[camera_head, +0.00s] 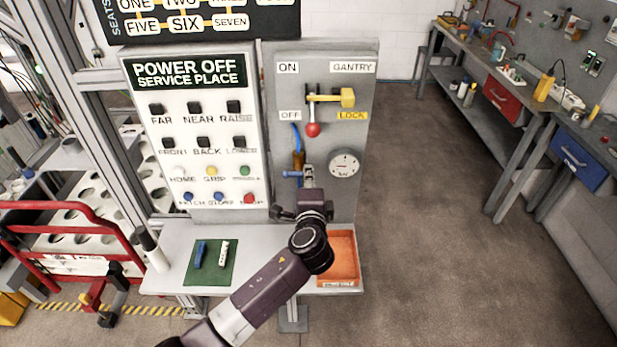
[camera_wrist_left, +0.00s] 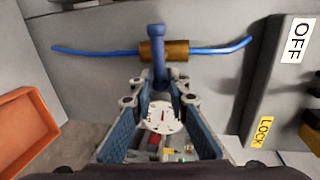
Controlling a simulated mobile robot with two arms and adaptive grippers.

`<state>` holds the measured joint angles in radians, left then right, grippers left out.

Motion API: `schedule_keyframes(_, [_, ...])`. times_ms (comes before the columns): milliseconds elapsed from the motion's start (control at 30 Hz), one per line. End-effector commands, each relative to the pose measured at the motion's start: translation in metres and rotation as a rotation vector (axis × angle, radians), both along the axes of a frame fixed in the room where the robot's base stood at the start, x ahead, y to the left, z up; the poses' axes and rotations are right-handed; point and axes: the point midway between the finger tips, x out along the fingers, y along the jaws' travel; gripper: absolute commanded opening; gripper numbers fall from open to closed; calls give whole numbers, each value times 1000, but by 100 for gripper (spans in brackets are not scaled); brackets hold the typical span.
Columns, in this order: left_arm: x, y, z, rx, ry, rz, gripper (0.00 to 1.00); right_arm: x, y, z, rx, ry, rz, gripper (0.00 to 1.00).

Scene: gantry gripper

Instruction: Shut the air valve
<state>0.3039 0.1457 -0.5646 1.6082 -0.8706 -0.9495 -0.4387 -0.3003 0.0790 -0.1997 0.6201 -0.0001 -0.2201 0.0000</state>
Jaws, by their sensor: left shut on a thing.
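The air valve has a brass body (camera_head: 298,159) on the grey panel, with a blue hose (camera_head: 296,136) running vertically from it. Its blue handle (camera_head: 291,173) lies crosswise to the hose. In the left wrist view the brass body (camera_wrist_left: 177,50) has hose on both sides, and the blue handle (camera_wrist_left: 158,45) crosses it at about a right angle. My left gripper (camera_head: 308,172) is at the valve, shut on the handle; its fingers (camera_wrist_left: 160,88) also show in the wrist view, where they partly hide the handle. My right gripper is not in view.
Above the valve are a red-knobbed lever (camera_head: 313,129) and a yellow lock handle (camera_head: 346,97). A round gauge (camera_head: 345,163) sits to the right. Below are an orange tray (camera_head: 352,262) and a green mat (camera_head: 214,277). The floor at right is clear.

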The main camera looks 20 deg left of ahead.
Motion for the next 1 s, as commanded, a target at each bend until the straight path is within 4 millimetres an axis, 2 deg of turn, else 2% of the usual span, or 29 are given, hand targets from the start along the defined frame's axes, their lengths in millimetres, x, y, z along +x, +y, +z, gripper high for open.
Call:
schedule_keyframes(33, [-1,0,-3,0,5,0,0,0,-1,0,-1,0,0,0])
schedule_keyframes(67, [-1,0,-3,0,5,0,17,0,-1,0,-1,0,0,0])
schedule_keyframes(167, [-1,0,-2,-1,4,0,28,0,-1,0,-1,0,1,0])
schedule_keyframes(433, [-1,0,-1,-1,2,0,28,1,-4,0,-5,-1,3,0])
schedule_keyframes(567, [-8,-3,1,-2,1,-2,28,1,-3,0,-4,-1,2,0])
schedule_keyframes(667, [-23,-7,3,-4,2,-1,28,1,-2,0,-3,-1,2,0])
schedule_keyframes(1000, [-90,-26,16,-5,5,0,28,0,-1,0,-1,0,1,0])
